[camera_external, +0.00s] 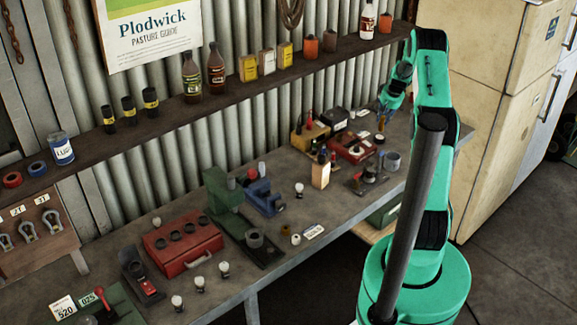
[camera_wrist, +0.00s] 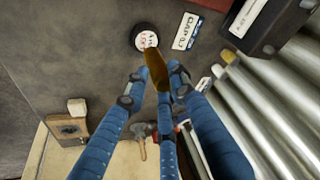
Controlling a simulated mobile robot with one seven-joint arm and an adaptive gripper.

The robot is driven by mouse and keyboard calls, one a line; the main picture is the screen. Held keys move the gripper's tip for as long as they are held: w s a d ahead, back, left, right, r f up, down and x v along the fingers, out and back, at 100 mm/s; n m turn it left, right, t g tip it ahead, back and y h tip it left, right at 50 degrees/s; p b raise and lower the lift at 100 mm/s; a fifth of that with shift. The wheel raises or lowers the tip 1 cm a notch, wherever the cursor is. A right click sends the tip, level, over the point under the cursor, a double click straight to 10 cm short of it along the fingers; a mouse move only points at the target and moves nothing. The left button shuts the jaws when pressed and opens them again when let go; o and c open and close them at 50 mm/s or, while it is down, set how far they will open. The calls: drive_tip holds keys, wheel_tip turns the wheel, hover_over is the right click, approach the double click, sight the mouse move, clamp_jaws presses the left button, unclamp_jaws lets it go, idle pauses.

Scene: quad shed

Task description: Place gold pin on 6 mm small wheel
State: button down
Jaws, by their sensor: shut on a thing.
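My gripper (camera_wrist: 157,82) has blue fingers and is shut on the gold pin (camera_wrist: 155,69). In the wrist view the pin is an amber, elongated piece standing out past the fingertips. Its far end lies in line with the lower edge of a small round dark piece (camera_wrist: 138,30) with a pale, red-marked top. This looks like the small wheel, but its marking is too small to read. I cannot tell whether pin and wheel touch.
A white label card (camera_wrist: 187,31) lies beside the round piece, with a dark box (camera_wrist: 262,22) further right. On the bench (camera_external: 335,215), a red tray (camera_external: 352,151), a wooden block (camera_external: 320,175) and a grey cup (camera_external: 392,161) stand near my arm. The corrugated wall rises behind.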

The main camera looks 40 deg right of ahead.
sight(383, 123)
drive_tip(key=shift+f, duration=1.7)
drive_tip(key=c, duration=1.5)
unclamp_jaws()
drive_tip(key=shift+f, duration=0.15)
drive_tip(key=shift+o, duration=0.2)
drive_tip(key=shift+s+r, duration=0.15)
drive_tip(key=shift+r, duration=0.45)
drive_tip(key=v, duration=1.1)
drive_tip(key=shift+a+r, duration=0.1)
